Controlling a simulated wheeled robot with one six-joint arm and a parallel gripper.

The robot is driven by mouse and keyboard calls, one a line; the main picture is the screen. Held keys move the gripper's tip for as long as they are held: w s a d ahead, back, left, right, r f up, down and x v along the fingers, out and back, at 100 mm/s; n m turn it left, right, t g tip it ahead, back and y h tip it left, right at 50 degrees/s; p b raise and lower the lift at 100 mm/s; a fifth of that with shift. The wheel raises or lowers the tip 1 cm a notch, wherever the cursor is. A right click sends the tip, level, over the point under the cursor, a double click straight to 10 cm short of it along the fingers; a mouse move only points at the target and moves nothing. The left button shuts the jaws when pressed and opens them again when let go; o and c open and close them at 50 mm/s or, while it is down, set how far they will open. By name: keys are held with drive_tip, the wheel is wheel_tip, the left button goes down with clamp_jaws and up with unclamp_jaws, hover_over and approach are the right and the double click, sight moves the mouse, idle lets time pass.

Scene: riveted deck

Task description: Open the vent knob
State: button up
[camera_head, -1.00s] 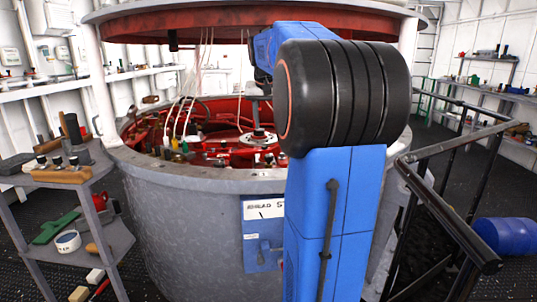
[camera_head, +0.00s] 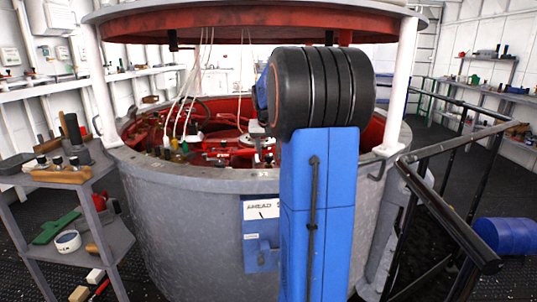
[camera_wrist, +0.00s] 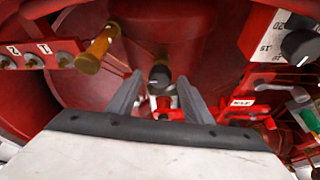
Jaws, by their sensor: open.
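In the wrist view, my gripper (camera_wrist: 159,79) is open, with its two grey fingers apart and pointing into a red-lined tub. A small dark round knob (camera_wrist: 160,74) shows between the fingertips; I cannot tell whether the fingers touch it. A larger black dial knob (camera_wrist: 298,46) with a white pointer line and numbers around it is at the upper right, apart from the fingers. No readable label marks either knob as the vent knob. In the head view, my arm hides the gripper and both knobs.
A brass-ended handle (camera_wrist: 97,47) stands left of the fingers, near numbered switches (camera_wrist: 35,55). Red fittings (camera_wrist: 245,113) crowd the right. The grey tub (camera_head: 190,215) has a raised lid (camera_head: 240,22) on white posts. A tool shelf (camera_head: 105,235) stands left, a black railing (camera_head: 450,220) right.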

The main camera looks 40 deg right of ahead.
drive_tip(key=shift+f, duration=0.2)
drive_tip(key=c, duration=1.1)
drive_tip(key=shift+o, duration=0.2)
